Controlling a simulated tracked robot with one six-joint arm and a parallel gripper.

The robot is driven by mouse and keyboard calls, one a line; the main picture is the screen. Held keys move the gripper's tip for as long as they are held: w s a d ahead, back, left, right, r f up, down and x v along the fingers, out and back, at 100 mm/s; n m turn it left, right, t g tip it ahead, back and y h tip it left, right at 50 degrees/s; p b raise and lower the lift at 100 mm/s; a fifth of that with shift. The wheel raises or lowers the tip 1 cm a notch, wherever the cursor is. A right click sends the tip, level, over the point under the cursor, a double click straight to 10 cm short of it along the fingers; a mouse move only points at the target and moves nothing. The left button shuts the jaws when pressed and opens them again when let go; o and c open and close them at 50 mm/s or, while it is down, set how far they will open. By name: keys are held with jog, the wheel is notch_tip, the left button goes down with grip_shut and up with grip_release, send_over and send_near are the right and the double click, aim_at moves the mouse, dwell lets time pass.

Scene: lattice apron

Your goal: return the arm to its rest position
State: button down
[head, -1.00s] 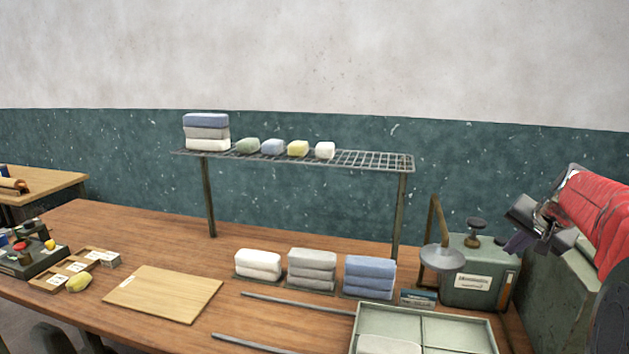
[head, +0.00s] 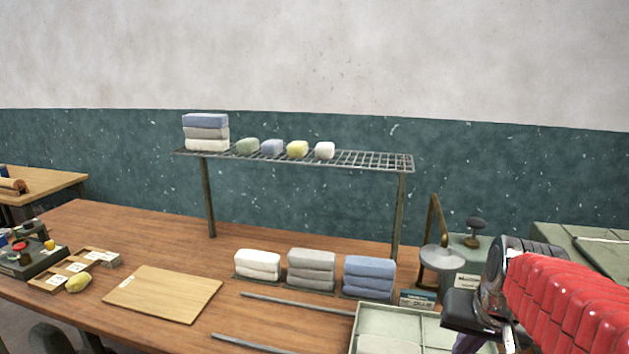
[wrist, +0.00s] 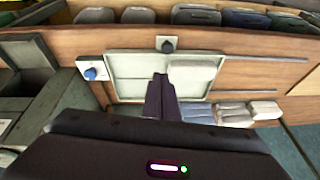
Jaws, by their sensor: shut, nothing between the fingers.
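My red-sleeved arm reaches in from the right edge of the head view. My gripper (head: 487,344) is low at the right, beside the divided pale green tray (head: 428,330), and partly cut off by the bottom edge. In the wrist view my gripper (wrist: 161,80) shows as two dark fingers together with nothing between them. They point toward the tray (wrist: 133,92), which lies beyond and below them. A light folded cloth (wrist: 192,76) lies in one tray compartment.
Folded towel stacks, white (head: 257,264), grey (head: 311,269) and blue (head: 369,277), stand behind the tray. A wire rack (head: 372,160) holds towels and soap-like blocks. A green canister (head: 470,250) and a large green box (head: 590,250) stand at right. A wooden board (head: 163,294) lies left.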

jog(key=s+a+n+t, duration=0.1)
jog(key=s+a+n, duration=0.3)
jog(key=s+a, duration=0.6)
jog(key=shift+s+a+f+y, duration=0.2)
jog(key=shift+s+a+y, duration=0.1)
jog(key=shift+s, duration=0.4)
dwell(0.5)
jog(key=shift+s, duration=0.15)
